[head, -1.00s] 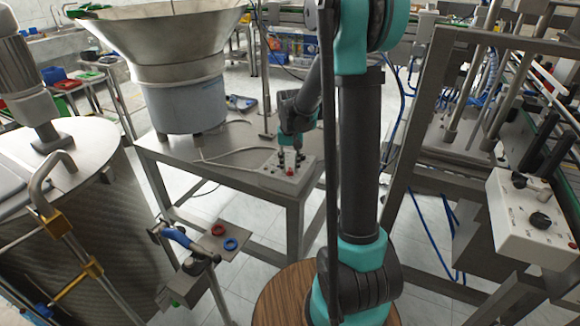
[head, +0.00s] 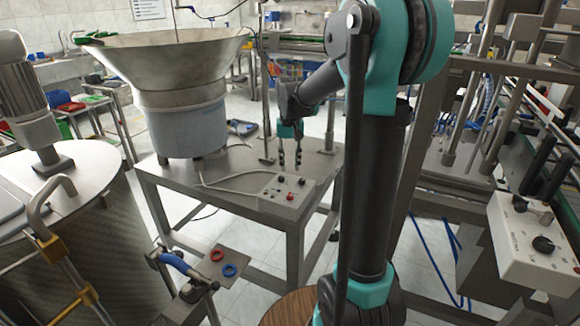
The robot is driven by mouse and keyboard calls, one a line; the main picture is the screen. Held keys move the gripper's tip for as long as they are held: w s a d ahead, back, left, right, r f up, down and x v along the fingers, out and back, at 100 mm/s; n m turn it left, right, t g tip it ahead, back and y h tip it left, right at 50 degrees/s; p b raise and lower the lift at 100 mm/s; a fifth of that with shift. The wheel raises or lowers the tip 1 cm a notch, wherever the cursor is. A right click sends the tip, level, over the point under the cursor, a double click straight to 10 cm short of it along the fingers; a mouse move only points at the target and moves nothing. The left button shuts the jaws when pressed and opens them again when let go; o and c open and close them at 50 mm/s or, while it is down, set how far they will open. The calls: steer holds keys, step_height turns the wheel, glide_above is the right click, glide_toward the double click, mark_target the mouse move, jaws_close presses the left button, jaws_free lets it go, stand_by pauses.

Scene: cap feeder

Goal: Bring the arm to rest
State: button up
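My gripper (head: 290,161) points down above the back part of the metal table, just behind the small control box (head: 284,196) as seen in the head view. Its two dark fingers are apart, with a gap between them, and nothing shows between them. The control box has dark knobs and a red button on its top. My teal and black arm stands in the foreground right of the middle, bent at its top.
A large metal feeder bowl (head: 165,60) stands on the metal table (head: 232,170). A cable crosses the table to the box. A metal drum stands at the left. At the right is a machine frame with a white control panel (head: 535,240). A red ring (head: 217,254) and a blue ring (head: 230,270) lie on a small plate.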

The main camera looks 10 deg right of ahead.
steer(key=s+d+f+t, duration=0.1)
steer(key=s+f, duration=0.3)
steer(key=s, duration=0.3)
steer(key=s+d+f+t, duration=0.1)
steer(key=s+f, duration=0.3)
steer(key=s, duration=0.4)
steer(key=s+d+f+n+t, duration=0.1)
steer(key=s+d+f+t, duration=0.1)
steer(key=s+f, duration=0.2)
steer(key=s, duration=0.3)
steer(key=shift+s, duration=0.3)
